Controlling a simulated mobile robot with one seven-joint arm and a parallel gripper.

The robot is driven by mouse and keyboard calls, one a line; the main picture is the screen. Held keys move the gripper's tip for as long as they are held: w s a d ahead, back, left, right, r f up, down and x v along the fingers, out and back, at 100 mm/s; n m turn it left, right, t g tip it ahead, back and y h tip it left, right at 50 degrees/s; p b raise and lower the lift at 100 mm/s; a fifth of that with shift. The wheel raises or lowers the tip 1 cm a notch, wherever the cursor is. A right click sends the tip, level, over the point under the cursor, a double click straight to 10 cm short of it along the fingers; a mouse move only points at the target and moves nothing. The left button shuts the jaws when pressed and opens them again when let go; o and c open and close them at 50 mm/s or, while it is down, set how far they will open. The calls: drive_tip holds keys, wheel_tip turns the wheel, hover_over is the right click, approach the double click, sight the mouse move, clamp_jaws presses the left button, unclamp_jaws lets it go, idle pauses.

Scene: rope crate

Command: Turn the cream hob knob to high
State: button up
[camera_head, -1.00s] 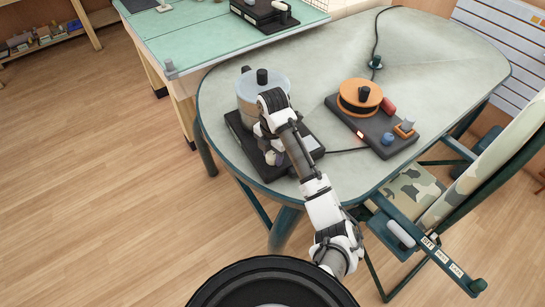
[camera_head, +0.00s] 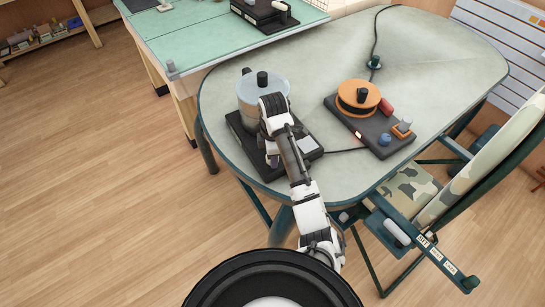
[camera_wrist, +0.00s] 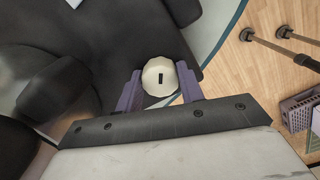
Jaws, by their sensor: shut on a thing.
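The cream hob knob (camera_wrist: 153,72) is round and pale with a short dark mark, which runs nearly straight up and down in the wrist view. My gripper (camera_wrist: 159,80) has its two purple fingers on either side of the knob and is shut on it. In the head view my gripper (camera_head: 272,157) is at the front of the dark hob (camera_head: 236,124), and my arm hides the knob there. A pale grey pot (camera_head: 249,97) with a dark lid handle stands on the hob.
A black cable (camera_head: 337,150) runs between the two units. A camouflage chair (camera_head: 412,188) stands at the table's right front. The table's (camera_head: 430,70) far right is clear.

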drive_tip(key=o, duration=1)
wheel_tip(320, 180, up, 2)
drive_tip(key=shift+w+d, duration=0.1)
drive_tip(key=shift+w, duration=0.05)
drive_tip(key=shift+r, duration=1.45)
